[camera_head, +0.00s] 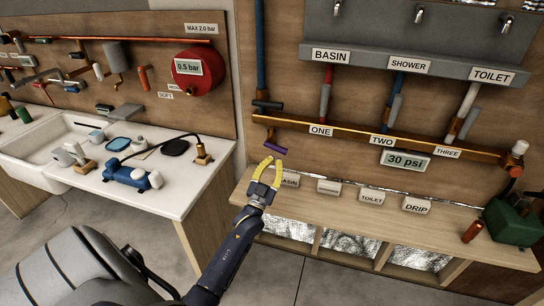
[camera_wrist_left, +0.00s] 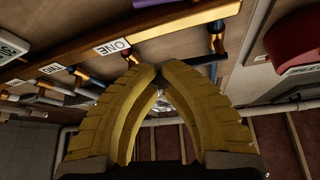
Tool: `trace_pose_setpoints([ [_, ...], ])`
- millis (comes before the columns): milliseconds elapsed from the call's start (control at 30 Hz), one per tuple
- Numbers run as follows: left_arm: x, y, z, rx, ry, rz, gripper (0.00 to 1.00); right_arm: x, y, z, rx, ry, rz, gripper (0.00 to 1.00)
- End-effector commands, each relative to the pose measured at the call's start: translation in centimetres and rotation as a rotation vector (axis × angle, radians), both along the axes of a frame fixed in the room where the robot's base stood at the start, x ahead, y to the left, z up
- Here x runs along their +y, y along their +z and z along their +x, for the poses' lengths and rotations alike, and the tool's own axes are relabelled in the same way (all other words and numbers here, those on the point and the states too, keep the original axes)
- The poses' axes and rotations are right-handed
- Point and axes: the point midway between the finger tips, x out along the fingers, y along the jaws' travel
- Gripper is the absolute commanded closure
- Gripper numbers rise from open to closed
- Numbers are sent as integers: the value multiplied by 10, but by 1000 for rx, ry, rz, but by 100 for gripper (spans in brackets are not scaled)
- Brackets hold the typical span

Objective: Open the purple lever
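The purple lever (camera_head: 275,148) sits on a small brass fitting below the left end of the brass pipe, close to the ONE label. A purple edge at the top of the left wrist view (camera_wrist_left: 155,3) appears to be part of it. My left gripper (camera_head: 274,161) is just below the lever, with its yellow fingers pointing up at it. The fingers show a gap in the head view and are empty. In the left wrist view the fingertips (camera_wrist_left: 160,74) converge closely. The lever looks apart from the fingers. My right gripper is out of view.
The brass pipe (camera_head: 350,132) runs across the board above the lever. A blue pipe (camera_head: 260,50) with a dark handle (camera_head: 267,106) rises beside it. Label blocks such as DRIP (camera_head: 416,205) stand on the wooden bench (camera_head: 460,232). A white sink counter (camera_head: 180,188) stands left.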

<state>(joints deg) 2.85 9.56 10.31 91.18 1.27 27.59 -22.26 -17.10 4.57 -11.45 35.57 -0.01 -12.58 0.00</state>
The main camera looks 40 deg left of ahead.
Motion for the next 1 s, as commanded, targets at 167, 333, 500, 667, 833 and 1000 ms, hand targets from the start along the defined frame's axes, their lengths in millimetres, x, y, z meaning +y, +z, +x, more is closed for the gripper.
trace_pose_setpoints([
  [167, 4, 14, 23, -3, 0, 0, 100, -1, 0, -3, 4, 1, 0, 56],
  [333, 9, 30, 50, -4, 0, -1, 100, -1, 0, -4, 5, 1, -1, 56],
  [500, 13, 43, 74, -3, 1, -1, 100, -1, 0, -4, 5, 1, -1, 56],
  [667, 18, 29, 81, 3, 0, -3, 100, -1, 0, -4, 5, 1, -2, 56],
  [833, 23, 15, 83, 1, -1, -2, 100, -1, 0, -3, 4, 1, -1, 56],
  [1000, 25, 9, 83, 0, 0, -1, 100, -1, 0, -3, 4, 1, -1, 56],
])
